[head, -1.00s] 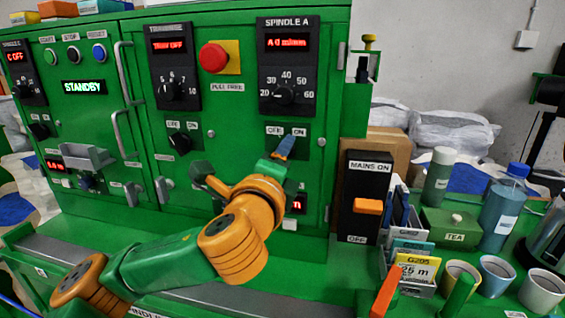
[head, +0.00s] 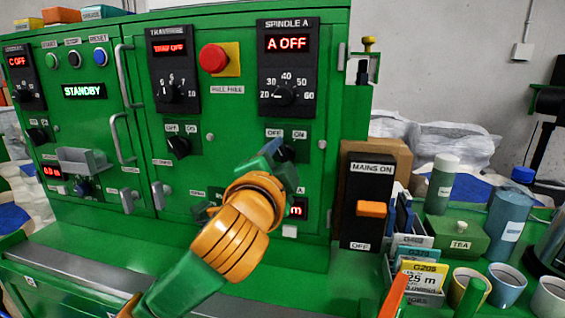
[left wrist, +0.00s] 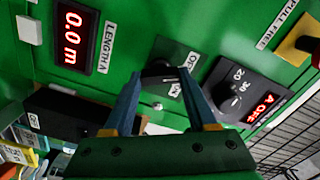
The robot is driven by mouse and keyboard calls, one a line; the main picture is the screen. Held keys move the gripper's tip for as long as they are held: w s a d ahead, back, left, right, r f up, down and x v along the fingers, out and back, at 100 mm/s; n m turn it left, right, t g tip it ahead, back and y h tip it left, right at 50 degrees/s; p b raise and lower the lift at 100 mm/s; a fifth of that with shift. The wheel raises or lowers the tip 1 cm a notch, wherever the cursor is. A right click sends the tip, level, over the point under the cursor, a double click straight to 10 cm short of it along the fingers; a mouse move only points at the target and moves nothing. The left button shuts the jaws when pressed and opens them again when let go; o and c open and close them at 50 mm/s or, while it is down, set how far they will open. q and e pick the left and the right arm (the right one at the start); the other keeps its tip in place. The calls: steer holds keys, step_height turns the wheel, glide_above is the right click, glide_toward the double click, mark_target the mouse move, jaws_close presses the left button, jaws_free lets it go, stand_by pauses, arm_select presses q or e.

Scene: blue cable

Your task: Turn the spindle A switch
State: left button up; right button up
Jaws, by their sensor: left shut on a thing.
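The spindle A switch (head: 288,154) is a black rotary knob below the SPINDLE A panel, between OFF and ON labels. My left gripper (head: 275,150) is at the switch and hides part of it in the head view. In the left wrist view, the two blue-grey fingers (left wrist: 163,78) stand on either side of the dark knob (left wrist: 157,69), shut on it. The knob's exact angle is hard to tell. The SPINDLE A panel (head: 287,70) display reads A OFF in red. My right gripper is not in view.
A red emergency button (head: 213,58) is at the upper middle. The MAINS ON switch box (head: 367,190) stands right of the cabinet. A card tray, tea box (head: 456,234), bottles and mugs fill the right bench. The traverse switch (head: 178,146) is to the left.

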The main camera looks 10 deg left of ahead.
arm_select(q)
steer(key=shift+n, duration=0.4)
steer(key=o, duration=1.4)
steer(key=shift+c, duration=0.2)
steer(key=shift+s+b, duration=0.3)
steer(key=shift+s, duration=0.05)
steer(key=s+b, duration=0.2)
steer(key=s, duration=0.4)
steer(key=shift+s, duration=0.2)
